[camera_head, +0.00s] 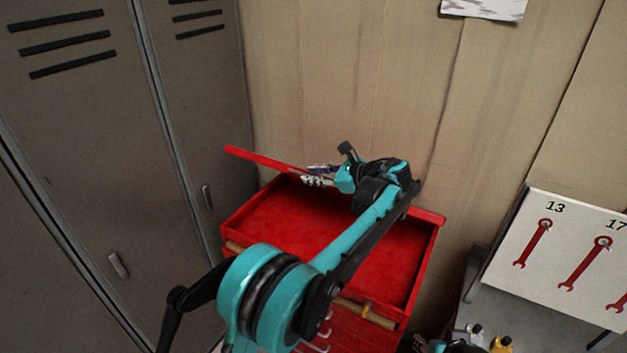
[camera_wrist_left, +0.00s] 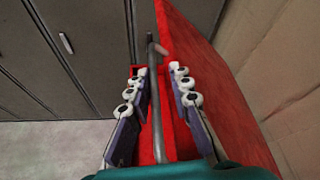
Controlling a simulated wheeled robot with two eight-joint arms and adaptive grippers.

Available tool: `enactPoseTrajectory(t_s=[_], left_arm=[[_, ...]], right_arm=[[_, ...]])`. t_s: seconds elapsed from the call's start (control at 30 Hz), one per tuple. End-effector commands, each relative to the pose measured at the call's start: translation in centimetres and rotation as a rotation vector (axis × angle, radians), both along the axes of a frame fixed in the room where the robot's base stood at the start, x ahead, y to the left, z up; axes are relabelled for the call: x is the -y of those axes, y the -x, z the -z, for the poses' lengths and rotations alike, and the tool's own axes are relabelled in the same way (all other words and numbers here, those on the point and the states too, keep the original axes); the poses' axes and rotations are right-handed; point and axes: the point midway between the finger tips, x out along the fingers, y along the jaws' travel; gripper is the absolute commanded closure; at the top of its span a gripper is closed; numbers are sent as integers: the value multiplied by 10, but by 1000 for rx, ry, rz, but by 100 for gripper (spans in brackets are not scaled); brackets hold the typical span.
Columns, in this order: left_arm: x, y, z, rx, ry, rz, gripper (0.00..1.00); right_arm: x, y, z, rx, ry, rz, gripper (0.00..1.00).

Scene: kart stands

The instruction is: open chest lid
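The red chest (camera_head: 425,265) stands against the back wall, and its empty red interior shows from above. Its lid (camera_head: 262,159) is raised at the back and shows nearly edge-on in the head view. In the left wrist view the lid (camera_wrist_left: 215,75) is a tall red panel on the right. My left gripper (camera_head: 318,175) is over the chest's back part, close to the lid. In the wrist view its fingers (camera_wrist_left: 160,95) are apart, with a grey bar (camera_wrist_left: 156,110) between them and no visible grip on it. My arm hides part of the chest.
Grey lockers (camera_head: 90,130) stand close on the left. A board with red wrenches (camera_head: 585,265) leans at the right, with small bottles (camera_head: 502,344) below it. The wooden wall (camera_head: 340,80) is close behind the chest.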

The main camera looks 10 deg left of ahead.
Motion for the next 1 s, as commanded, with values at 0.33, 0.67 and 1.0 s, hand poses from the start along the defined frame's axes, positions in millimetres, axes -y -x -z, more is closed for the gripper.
enactPoseTrajectory(t_s=[0.33,0.67,1.0], left_arm=[[2,1,-2,2,0,2,83],[23,11,-11,2,1,3,83],[44,21,-20,1,0,4,83]], right_arm=[[0,0,-1,0,0,0,60],[0,0,-8,0,0,0,60],[0,0,-14,0,0,0,60]])
